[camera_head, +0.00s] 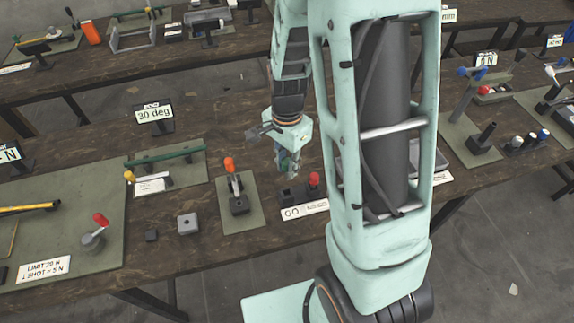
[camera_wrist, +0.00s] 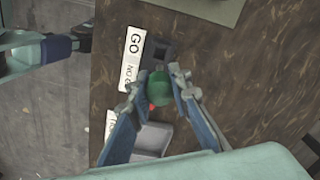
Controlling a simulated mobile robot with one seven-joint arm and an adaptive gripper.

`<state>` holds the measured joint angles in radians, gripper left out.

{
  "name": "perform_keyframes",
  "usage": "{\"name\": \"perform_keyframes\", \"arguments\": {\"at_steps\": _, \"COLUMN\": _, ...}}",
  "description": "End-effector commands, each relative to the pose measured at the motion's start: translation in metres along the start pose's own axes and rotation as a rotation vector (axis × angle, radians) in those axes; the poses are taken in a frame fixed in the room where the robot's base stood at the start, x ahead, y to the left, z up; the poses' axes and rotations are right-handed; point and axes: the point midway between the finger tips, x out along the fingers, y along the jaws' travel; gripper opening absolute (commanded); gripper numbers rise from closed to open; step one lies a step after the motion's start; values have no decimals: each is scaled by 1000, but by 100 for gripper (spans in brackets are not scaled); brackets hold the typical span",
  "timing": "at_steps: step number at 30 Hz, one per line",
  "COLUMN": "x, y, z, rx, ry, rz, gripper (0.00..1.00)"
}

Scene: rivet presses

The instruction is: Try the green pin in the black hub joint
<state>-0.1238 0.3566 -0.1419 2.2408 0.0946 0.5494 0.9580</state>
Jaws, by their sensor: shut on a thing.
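My gripper (camera_head: 287,168) is low over the middle of the near table, fingers pointing down. In the wrist view its fingers (camera_wrist: 160,88) are closed around the green pin (camera_wrist: 159,90), whose rounded green top faces the camera. The pin's lower end is hidden. In the head view only a little green (camera_head: 287,158) shows between the fingers. A dark joint block (camera_head: 239,205) with an upright lever and orange-red grip stands on a green mat, left of my gripper; I cannot tell if it is the black hub joint.
A dark gauge block (camera_head: 288,196) lies just beyond the pin in the wrist view (camera_wrist: 158,52), beside a GO sign (camera_wrist: 133,55). A red-topped pin (camera_head: 314,180) and a grey tray (camera_wrist: 153,138) are close by.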

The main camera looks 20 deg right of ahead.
Motion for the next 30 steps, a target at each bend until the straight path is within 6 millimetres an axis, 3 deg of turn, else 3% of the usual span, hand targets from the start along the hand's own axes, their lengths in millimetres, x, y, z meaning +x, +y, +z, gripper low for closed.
{"name": "perform_keyframes", "arguments": {"at_steps": 17, "x": 4, "y": 0, "z": 0, "rx": 0, "ry": 0, "rz": 0, "gripper": 0}}
{"name": "perform_keyframes", "arguments": {"at_steps": 30, "x": 43, "y": 0, "z": 0, "rx": 1, "ry": -1, "rz": 0, "gripper": 0}}
